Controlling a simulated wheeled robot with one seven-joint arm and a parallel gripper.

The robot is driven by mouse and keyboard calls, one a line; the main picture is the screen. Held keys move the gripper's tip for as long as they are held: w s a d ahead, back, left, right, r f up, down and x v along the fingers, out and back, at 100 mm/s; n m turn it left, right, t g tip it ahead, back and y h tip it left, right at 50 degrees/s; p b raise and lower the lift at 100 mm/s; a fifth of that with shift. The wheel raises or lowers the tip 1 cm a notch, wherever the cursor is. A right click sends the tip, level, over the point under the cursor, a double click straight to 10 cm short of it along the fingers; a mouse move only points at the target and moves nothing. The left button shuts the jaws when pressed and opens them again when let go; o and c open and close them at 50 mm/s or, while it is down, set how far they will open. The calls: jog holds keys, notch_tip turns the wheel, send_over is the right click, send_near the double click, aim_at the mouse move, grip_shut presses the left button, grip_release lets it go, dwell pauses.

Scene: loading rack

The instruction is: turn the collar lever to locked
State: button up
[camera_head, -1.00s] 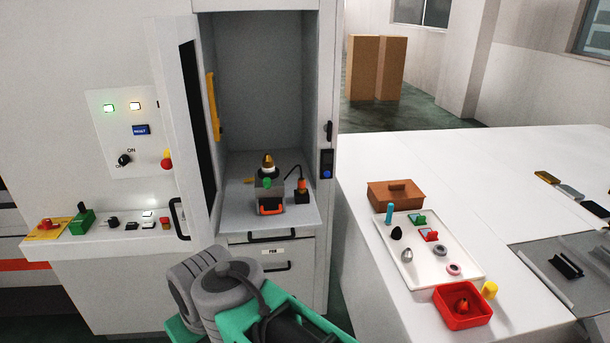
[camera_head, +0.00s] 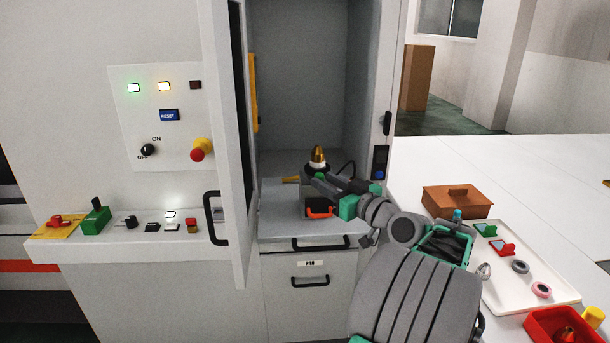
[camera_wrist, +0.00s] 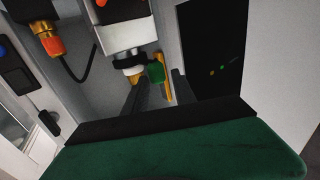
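The spindle unit stands inside the open cabinet, with a gold-tipped cone (camera_head: 318,155) upright on a dark collar (camera_head: 316,169). In the wrist view the unit appears inverted, with the dark collar (camera_wrist: 128,61) and a green lever knob (camera_wrist: 156,71) beside it. My gripper (camera_wrist: 158,86) is open, with its two dark fingers apart. The green knob shows between and just beyond the fingertips; I cannot tell whether either finger touches it. In the head view my gripper (camera_head: 318,181) is at the front of the unit and hides the knob.
The open cabinet door (camera_head: 230,150) is on the left, and the right cabinet wall (camera_head: 382,100) is close to my arm. An orange connector (camera_wrist: 47,40) with a black cable sits beside the unit. A white tray (camera_head: 510,297) is on the right table.

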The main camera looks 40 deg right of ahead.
jog(key=w+p, duration=0.1)
jog(key=w, duration=0.5)
jog(key=shift+w+d, duration=0.2)
jog(key=shift+d, duration=0.15)
grip_shut()
dwell(1.0)
